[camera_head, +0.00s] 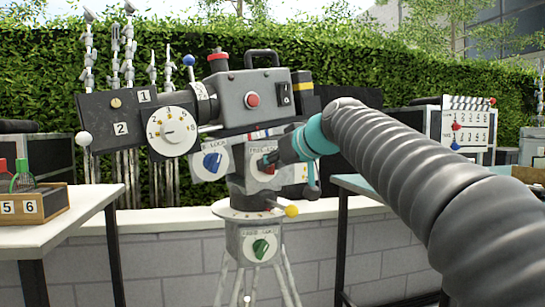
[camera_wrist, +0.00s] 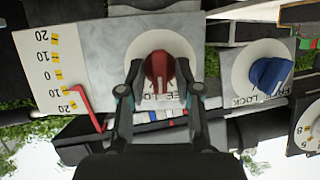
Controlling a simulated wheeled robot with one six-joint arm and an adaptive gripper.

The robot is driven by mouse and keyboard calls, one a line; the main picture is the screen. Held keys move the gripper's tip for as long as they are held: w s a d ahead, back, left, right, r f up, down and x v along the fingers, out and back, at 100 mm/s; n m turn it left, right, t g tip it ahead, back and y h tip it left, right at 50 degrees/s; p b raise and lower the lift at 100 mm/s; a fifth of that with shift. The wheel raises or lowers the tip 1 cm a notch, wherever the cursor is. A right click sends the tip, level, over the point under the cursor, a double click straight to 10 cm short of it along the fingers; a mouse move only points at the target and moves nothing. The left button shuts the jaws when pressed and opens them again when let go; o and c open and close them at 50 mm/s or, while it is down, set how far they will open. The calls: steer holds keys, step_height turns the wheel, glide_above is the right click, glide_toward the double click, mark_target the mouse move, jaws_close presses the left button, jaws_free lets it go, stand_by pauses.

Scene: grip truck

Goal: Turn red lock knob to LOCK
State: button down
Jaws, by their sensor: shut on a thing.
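The red lock knob (camera_wrist: 158,72) sits on a round white dial (camera_wrist: 172,42) on the tripod head, upside down in the wrist view. My gripper (camera_wrist: 159,76) has one finger on each side of the knob and is shut on it. The knob's ridge runs nearly up and down in that picture. The dial's FREE and LOCK lettering is partly hidden by the fingers and knob, so I cannot tell which word the knob points at. In the head view, my gripper (camera_head: 277,158) covers most of the red knob (camera_head: 267,168).
A blue lock knob (camera_wrist: 270,74) sits beside it; a green knob (camera_head: 261,248) is lower on the tripod. A red pointer (camera_wrist: 84,105) lies by a numbered scale. The camera body (camera_head: 250,95) stands above.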

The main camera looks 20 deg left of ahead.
steer(key=m+g+y, duration=0.1)
steer(key=m, duration=0.1)
steer(key=m+g, duration=0.1)
steer(key=shift+w+d+m+y+p, duration=0.15)
steer(key=shift+w+m+y+p, duration=0.05)
steer(key=shift+m+y+p, duration=0.2)
steer(key=shift+f, duration=0.1)
stand_by(0.4)
steer(key=c, duration=1.2)
jaws_free()
steer(key=shift+o, duration=0.2)
steer(key=v, duration=1.2)
